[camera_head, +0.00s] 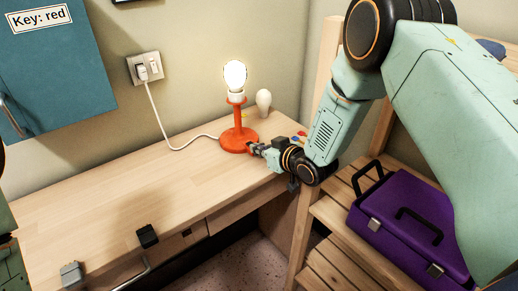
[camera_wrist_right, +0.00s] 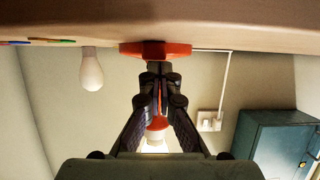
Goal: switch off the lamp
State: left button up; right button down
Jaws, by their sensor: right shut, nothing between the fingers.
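The lamp (camera_head: 239,115) stands upright on the desk with an orange base and stem, and its bulb (camera_head: 235,75) is glowing. My right gripper (camera_head: 256,149) is shut and empty, close to the right side of the lamp base. In the upside-down right wrist view, the shut fingertips (camera_wrist_right: 160,68) are just in front of the orange base (camera_wrist_right: 178,50); I cannot tell whether they touch it. The fingers hide part of the stem and bulb. A white cord runs from the base to a plug in the wall socket (camera_head: 145,67).
A spare white bulb (camera_head: 263,103) stands behind the lamp, near small coloured items. A black block (camera_head: 147,236) and a grey plug-like piece (camera_head: 70,272) lie at the desk's front. A purple toolbox (camera_head: 400,225) sits on the wooden shelf at right. The desk middle is clear.

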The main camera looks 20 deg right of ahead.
jog(key=shift+r, duration=0.1)
dwell(0.4)
jog(key=shift+w+a+r+p, duration=0.1)
jog(key=shift+w+r+p, duration=0.15)
jog(key=shift+r+p, duration=0.3)
jog(key=shift+s, duration=0.2)
